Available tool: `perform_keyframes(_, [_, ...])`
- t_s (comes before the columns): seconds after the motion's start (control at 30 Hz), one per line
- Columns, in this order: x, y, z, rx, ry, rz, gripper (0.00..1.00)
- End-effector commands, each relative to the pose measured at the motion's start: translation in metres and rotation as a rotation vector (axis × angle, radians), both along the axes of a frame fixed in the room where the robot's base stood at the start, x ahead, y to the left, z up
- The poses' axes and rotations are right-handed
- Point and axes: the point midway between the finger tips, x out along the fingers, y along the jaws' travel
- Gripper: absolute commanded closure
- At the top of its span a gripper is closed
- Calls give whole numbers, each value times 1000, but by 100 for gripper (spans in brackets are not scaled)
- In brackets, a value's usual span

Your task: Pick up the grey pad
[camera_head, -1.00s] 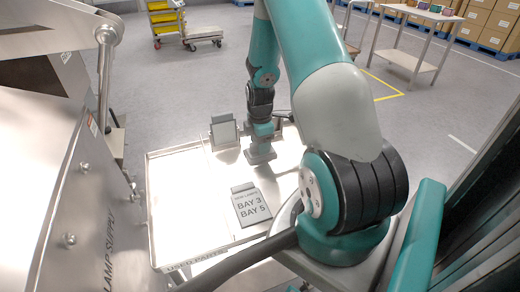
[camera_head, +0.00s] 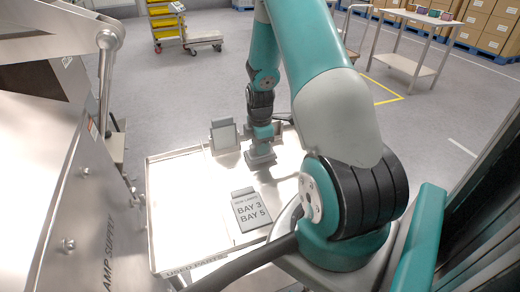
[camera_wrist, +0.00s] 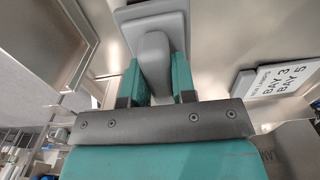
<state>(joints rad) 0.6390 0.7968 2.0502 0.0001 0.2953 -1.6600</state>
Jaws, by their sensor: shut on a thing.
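The grey pad (camera_head: 261,160) is a flat grey block with a rounded grip on top. In the head view it is at the lower end of my arm, over the back right part of the pale metal tray table (camera_head: 185,165). In the wrist view the pad (camera_wrist: 157,45) is at top centre, its grip between the two green fingers. My gripper (camera_wrist: 156,82) is shut on that grip. It also shows in the head view (camera_head: 262,138). I cannot tell whether the pad's underside touches the tray.
A grey sign reading BAY 3, BAY 5 (camera_head: 252,211) lies in front of the pad. A small grey framed stand (camera_head: 224,135) is close on its left. A large metal housing (camera_head: 50,190) borders the tray's left. A cart with yellow bins (camera_head: 166,22) stands far behind.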

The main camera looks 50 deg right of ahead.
Motion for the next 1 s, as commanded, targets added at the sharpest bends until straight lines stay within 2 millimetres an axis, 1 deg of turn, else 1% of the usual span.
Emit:
perform_keyframes(0.07, [1,-1,13,-4,-5,0,99])
perform_keyframes(0.17, [1,-1,37,-5,-6,0,99])
perform_keyframes(0.4, [1,-1,112,-6,-8,0,99])
perform_keyframes(0.5, [1,0,139,-5,-6,0,99])
perform_keyframes(0.6, [0,0,159,-3,-4,0,99])
perform_keyframes(0.7, [1,0,175,-3,-4,0,99])
perform_keyframes(0.8, [0,0,184,-2,-3,0,99])
perform_keyframes(1.0, [0,0,189,-1,-1,0,99])
